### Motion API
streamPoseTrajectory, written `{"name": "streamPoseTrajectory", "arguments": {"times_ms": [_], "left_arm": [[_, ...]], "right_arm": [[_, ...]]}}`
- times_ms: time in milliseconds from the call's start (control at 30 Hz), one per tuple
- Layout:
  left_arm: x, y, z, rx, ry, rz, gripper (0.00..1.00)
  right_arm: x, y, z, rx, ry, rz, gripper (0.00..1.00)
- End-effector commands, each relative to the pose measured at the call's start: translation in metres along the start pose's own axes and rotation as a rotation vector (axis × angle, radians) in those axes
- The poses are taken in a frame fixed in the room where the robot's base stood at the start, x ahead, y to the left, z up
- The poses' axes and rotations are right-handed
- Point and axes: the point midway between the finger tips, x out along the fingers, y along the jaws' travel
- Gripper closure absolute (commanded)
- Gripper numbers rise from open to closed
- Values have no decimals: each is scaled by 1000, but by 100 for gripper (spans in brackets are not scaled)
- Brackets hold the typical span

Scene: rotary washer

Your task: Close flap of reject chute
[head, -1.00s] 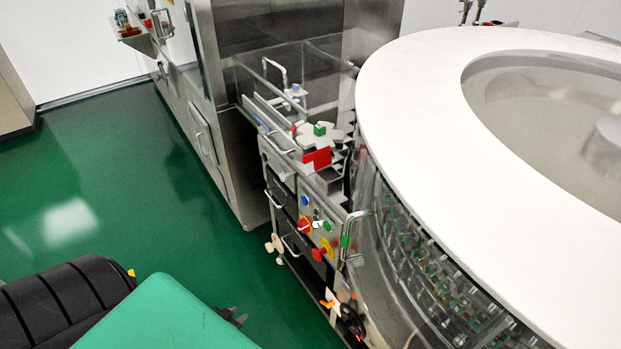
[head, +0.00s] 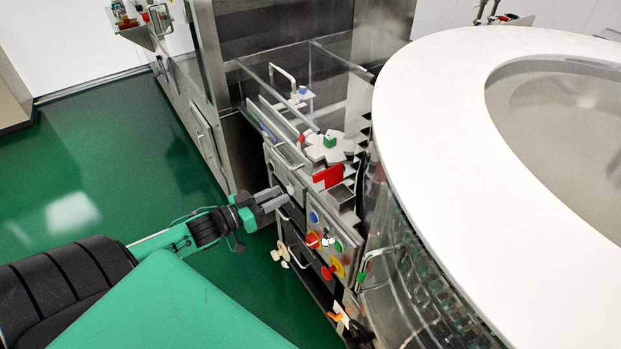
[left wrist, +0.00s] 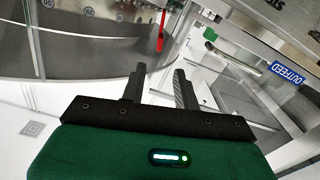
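My left gripper (head: 282,199) reaches in from the left in the head view. Its fingertips are close to the front of the steel cabinet, beside the row of buttons; I cannot tell whether they touch it. In the left wrist view its two fingers (left wrist: 158,86) are apart with nothing seen between them. No part is labelled as the reject chute, and I cannot tell for sure which part is its flap. A red plate (head: 328,176) stands at the cabinet's top edge. My right gripper is out of view.
A large round white-topped washer (head: 420,110) stands at right. An OUTFEED sign (left wrist: 288,73) shows in the wrist view. Green floor (head: 90,150) at left is clear.

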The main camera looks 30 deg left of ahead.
Motion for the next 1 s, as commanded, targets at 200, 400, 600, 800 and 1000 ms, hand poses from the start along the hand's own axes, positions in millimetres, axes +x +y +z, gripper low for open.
{"name": "streamPoseTrajectory", "arguments": {"times_ms": [200,400,600,800,1000], "left_arm": [[28,0,-2,1,3,-1,69],[53,0,-3,2,2,-1,69],[79,-1,-2,1,2,-2,69],[99,-1,-1,1,1,-2,69],[108,-1,0,1,-1,-2,69]], "right_arm": [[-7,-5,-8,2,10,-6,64],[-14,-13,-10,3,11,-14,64],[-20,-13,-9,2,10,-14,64],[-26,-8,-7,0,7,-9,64],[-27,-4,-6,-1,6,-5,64]]}}
